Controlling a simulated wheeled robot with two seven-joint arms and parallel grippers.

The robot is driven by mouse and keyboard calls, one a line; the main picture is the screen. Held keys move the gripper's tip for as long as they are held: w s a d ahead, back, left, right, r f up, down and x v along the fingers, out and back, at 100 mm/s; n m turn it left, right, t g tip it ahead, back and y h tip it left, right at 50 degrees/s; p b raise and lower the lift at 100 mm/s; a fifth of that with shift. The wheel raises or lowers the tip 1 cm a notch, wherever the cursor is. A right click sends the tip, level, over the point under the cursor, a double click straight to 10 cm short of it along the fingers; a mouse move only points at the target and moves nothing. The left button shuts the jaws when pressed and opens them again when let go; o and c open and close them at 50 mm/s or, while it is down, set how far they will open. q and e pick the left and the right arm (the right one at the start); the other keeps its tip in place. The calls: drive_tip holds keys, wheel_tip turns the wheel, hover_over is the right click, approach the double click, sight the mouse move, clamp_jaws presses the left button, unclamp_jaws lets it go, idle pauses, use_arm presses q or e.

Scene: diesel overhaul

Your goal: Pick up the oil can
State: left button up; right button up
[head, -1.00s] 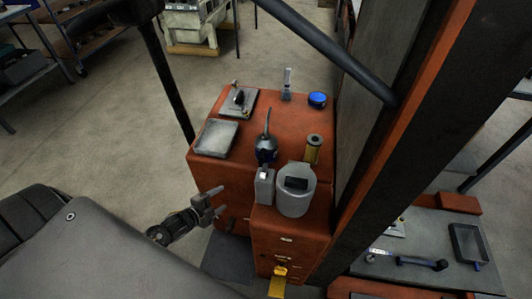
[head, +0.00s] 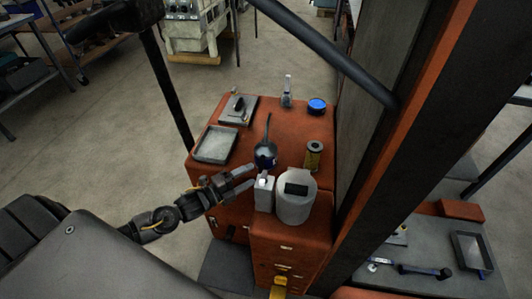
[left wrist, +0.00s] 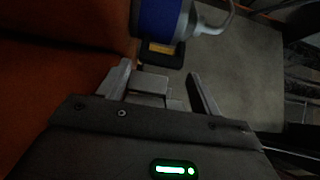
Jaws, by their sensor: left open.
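The oil can (head: 265,156), dark blue with a thin upright spout, stands on the red cabinet top (head: 292,130). In the left wrist view, a blue body with a grey cone and curved spout, which looks like the oil can (left wrist: 158,17), shows at the top edge, partly cut off. My left gripper (head: 249,177) is open and empty, in front of and slightly left of the can's base. Its two fingers (left wrist: 160,76) are apart in the left wrist view, short of the blue body. My right gripper is not in view.
A tray (head: 215,144) lies left; a blue cap (head: 317,106) is behind. A dark post (head: 415,130) rises at right.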

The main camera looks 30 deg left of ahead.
sight(259, 169)
use_arm(q)
drive_tip(key=p+x, duration=0.1)
drive_tip(key=x, duration=0.4)
drive_tip(key=shift+w+p, duration=0.25)
drive_tip(key=shift+p, duration=0.15)
drive_tip(key=shift+a, duration=0.1)
drive_tip(key=shift+c, duration=0.3)
drive_tip(key=shift+r, duration=0.15)
drive_tip(key=c, duration=1)
